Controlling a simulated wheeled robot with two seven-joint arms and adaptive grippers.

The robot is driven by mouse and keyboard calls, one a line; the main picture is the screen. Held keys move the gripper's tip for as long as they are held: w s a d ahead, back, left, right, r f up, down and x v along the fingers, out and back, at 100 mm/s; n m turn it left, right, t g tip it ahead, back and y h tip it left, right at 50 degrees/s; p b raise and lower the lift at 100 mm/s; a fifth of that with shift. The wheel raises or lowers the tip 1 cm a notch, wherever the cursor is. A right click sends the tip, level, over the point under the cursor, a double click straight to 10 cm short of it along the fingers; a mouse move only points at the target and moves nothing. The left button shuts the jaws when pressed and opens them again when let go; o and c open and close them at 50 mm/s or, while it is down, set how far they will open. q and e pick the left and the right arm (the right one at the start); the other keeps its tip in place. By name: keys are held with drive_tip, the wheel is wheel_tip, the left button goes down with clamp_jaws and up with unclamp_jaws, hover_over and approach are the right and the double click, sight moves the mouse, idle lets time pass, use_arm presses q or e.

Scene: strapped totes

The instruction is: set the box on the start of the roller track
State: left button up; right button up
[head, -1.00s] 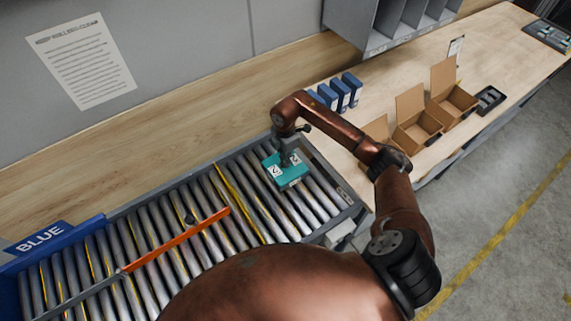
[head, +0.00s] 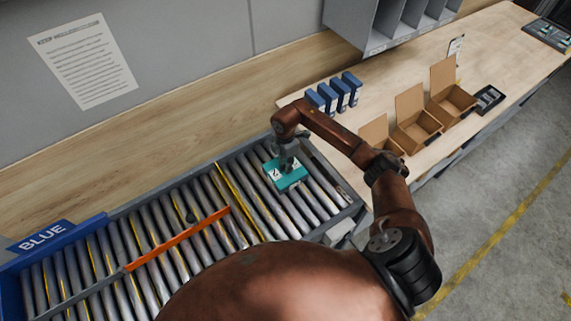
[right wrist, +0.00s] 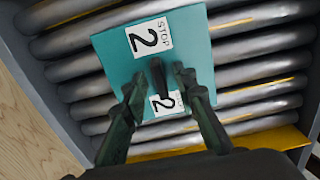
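The teal box (head: 286,174), with white labels on it, lies flat on the rollers at the right end of the roller track (head: 349,212). In the right wrist view the box (right wrist: 112,60) shows "STOP 2" labels and a dark upright grip piece (right wrist: 159,77) on its top. My right gripper (head: 286,150) is directly above the box. In the wrist view its fingers (right wrist: 159,84) stand on both sides of the grip piece, with teal showing in the gaps, so it is open. My left gripper is out of view.
A yellow strip (head: 238,198) and an orange bar (head: 178,240) cross the track left of the box. A blue "BLUE" sign (head: 44,236) stands at the far left. Open cartons (head: 417,130) and blue boxes (head: 340,94) stand on the wooden bench (head: 395,85).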

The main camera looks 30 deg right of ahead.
drive_tip(key=shift+r, duration=0.2)
wheel_tip(320, 180, up, 12)
drive_tip(key=b, duration=0.2)
drive_tip(key=shift+f, duration=0.1)
idle(1.5)
